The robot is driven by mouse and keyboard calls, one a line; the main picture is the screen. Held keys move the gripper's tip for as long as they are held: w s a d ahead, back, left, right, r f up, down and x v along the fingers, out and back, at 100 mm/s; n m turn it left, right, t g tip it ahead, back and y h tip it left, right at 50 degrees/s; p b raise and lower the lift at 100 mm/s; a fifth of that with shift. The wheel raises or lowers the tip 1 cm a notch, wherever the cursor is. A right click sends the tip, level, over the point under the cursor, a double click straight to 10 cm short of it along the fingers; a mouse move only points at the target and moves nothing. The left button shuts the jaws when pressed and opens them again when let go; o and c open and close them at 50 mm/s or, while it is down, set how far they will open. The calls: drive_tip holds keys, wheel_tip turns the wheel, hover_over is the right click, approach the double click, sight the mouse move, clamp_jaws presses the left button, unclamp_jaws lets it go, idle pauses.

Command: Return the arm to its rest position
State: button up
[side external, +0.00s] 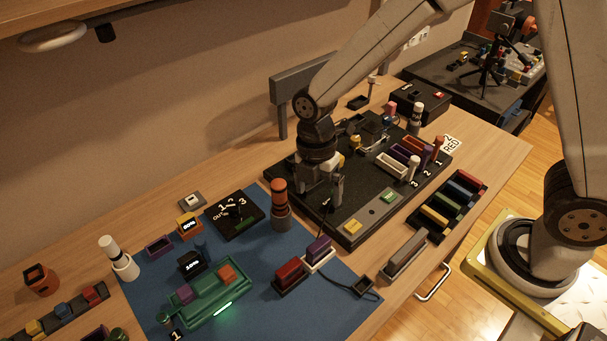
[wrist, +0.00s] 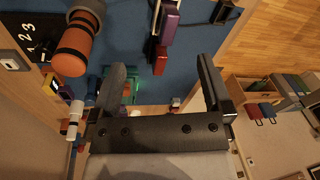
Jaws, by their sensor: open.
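My gripper (side external: 323,200) points down over the left part of the black board (side external: 375,222) in the side view. In the wrist view my gripper (wrist: 163,75) has its two dark fingers wide apart with nothing between them. An orange and dark cylinder (side external: 280,204) stands on the blue mat (side external: 335,300), just left of the gripper. The same cylinder (wrist: 75,47) is at the upper left of the wrist view. Whether the fingertips touch the board cannot be told.
A green tray (side external: 207,302) with coloured blocks, a red block (side external: 290,275) and a purple block (side external: 319,248) are on the mat. A rack of coloured bars (side external: 447,205) lies right of the board. A grey stand (side external: 290,95) rises behind my gripper.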

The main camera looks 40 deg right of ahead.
drive_tip(key=s+d+r+m+t, duration=0.1)
drive_tip(key=s+d+m+t, duration=0.1)
drive_tip(key=d+m, duration=0.4)
drive_tip(key=s+d+r+m+t, duration=0.2)
drive_tip(key=s+d+m, duration=0.2)
drive_tip(key=m, duration=1.1)
drive_tip(key=d, duration=0.3)
drive_tip(key=shift+s+d+m+h, duration=0.15)
drive_tip(key=shift+s+m+h, duration=0.1)
drive_tip(key=shift+m+h, duration=0.05)
